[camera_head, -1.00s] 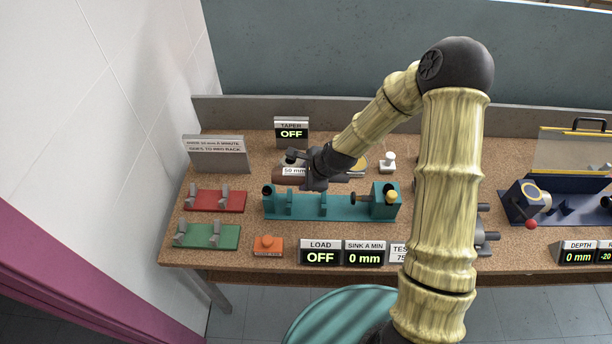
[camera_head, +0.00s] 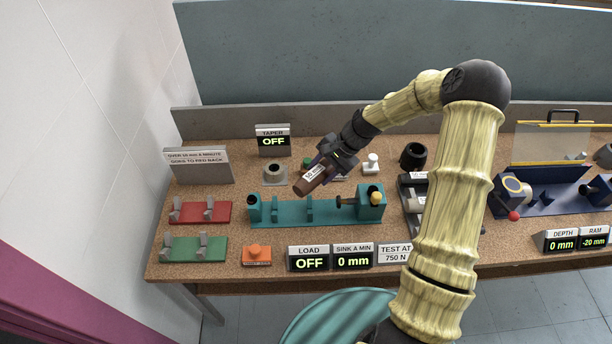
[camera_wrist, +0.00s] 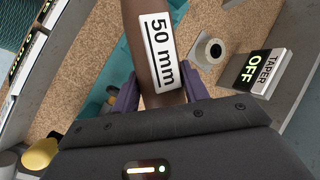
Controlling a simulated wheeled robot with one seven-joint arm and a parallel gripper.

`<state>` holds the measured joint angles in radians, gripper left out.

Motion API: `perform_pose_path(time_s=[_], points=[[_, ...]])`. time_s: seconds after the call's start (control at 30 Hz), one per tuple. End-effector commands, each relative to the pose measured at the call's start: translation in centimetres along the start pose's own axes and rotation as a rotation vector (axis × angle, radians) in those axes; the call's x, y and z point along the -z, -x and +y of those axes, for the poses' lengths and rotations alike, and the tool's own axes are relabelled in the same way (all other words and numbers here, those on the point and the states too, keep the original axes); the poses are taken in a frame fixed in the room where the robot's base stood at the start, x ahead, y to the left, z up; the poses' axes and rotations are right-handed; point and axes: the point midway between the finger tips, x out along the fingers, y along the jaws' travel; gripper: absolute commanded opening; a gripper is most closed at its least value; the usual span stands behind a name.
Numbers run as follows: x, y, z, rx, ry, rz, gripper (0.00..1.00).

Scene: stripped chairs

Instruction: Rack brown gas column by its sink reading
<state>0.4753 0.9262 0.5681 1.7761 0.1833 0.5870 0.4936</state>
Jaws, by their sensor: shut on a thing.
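The brown gas column (camera_head: 304,187) has a white "50 mm" label and is held tilted above the bench, behind the teal test fixture (camera_head: 325,214). My gripper (camera_head: 327,168) is shut on it. In the wrist view the column (camera_wrist: 143,20) stands between the purple fingers of my gripper (camera_wrist: 160,92); its far end is cut off. The teal fixture's cradle is empty. The red rack (camera_head: 200,213) and green rack (camera_head: 194,250) at the left are empty. The sink display (camera_head: 353,257) reads 0 mm and the load display (camera_head: 308,258) reads OFF.
A sign (camera_head: 198,165) says over 10 mm a minute goes to red rack. The taper display (camera_head: 273,141) reads OFF beside a grey socket (camera_head: 275,174). An orange button (camera_head: 257,255) sits in front. A blue rig (camera_head: 560,205) stands right. A teal round seat is below the bench edge.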

Motion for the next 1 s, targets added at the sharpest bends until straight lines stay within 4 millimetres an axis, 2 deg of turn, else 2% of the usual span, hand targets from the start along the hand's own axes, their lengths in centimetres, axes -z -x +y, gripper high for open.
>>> perform_pose_path(time_s=[0.2,0.33,1.0], points=[[1.8,3.6,1.9,-0.090,0.220,-0.094,0.00],[2.2,4.9,2.6,-0.122,0.296,-0.130,0.00],[2.4,5.5,3.1,-0.128,0.310,-0.138,0.00]])
